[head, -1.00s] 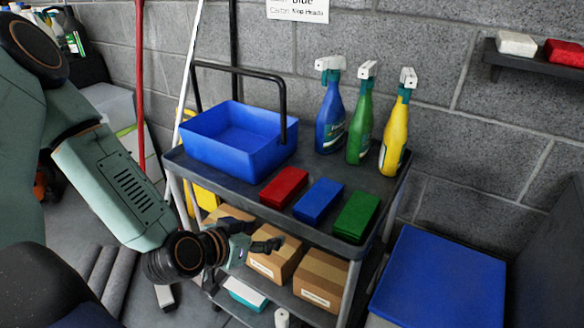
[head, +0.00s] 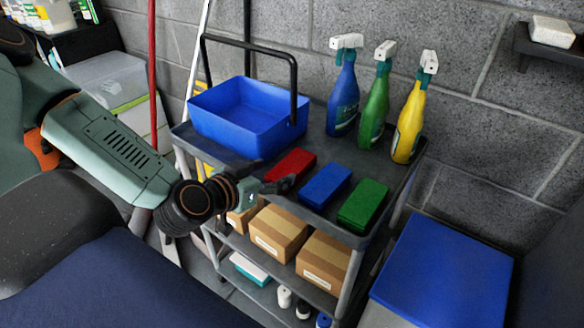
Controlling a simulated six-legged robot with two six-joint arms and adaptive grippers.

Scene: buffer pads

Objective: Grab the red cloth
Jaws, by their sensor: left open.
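The red cloth (head: 292,165) is a folded red block on the top shelf of the grey cart (head: 222,160). It lies between the blue basket and a blue folded cloth (head: 326,185). My left gripper (head: 284,185) is open at the near edge of the red cloth, with its fingers overlapping the cloth's near side in the head view. I cannot tell whether the fingers touch the cloth. The near left corner of the cloth is partly hidden by the gripper. My right gripper is not in view.
A green cloth (head: 363,205) lies right of the blue one. The blue basket (head: 235,140) with a black handle stands at left. Blue (head: 343,95), green (head: 374,115) and yellow (head: 409,130) spray bottles stand behind. Boxes (head: 278,232) fill the shelf below.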

